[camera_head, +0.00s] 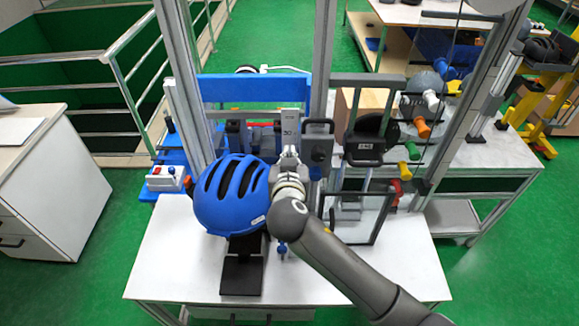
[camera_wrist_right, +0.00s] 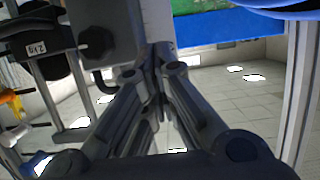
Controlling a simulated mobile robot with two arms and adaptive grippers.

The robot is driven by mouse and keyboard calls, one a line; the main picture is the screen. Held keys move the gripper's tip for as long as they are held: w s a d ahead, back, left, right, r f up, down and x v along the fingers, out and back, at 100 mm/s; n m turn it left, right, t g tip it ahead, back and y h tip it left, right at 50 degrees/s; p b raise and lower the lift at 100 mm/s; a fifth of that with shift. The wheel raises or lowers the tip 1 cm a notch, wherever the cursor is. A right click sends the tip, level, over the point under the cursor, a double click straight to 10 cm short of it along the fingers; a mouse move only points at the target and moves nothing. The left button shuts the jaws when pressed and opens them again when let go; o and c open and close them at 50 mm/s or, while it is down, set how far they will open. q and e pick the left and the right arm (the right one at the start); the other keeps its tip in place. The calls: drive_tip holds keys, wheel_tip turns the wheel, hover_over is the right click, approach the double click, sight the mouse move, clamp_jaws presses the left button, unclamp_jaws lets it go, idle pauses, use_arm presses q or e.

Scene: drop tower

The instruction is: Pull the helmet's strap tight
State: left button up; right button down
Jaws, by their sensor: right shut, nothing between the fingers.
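The blue helmet (camera_head: 232,205) with black vents sits on a black stand (camera_head: 243,270) on the white table. My right gripper (camera_head: 290,152) is just right of and behind the helmet, mostly hidden by my own wrist in the head view. In the right wrist view its fingers (camera_wrist_right: 155,62) are shut together with nothing between them, in front of a grey upright plate. A blue curved edge, probably the helmet (camera_wrist_right: 285,9), shows at the top right there. I cannot make out the strap. A small blue knob-like piece (camera_head: 282,248) shows below my wrist. My left gripper is not in view.
A metal frame with upright posts and a blue crossbar (camera_head: 255,88) stands behind the helmet. A black 2 KG weight (camera_head: 364,150) and a clear framed panel (camera_head: 357,215) stand to the right. The table's (camera_head: 185,265) front left is clear.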

drive_tip(key=f, duration=0.3)
drive_tip(key=shift+s+f+p, duration=0.35)
drive_tip(key=shift+f+p, duration=0.05)
wheel_tip(320, 180, down, 4)
drive_tip(key=b, duration=0.5)
drive_tip(key=shift+s+d, duration=0.1)
drive_tip(key=shift+r, duration=0.1)
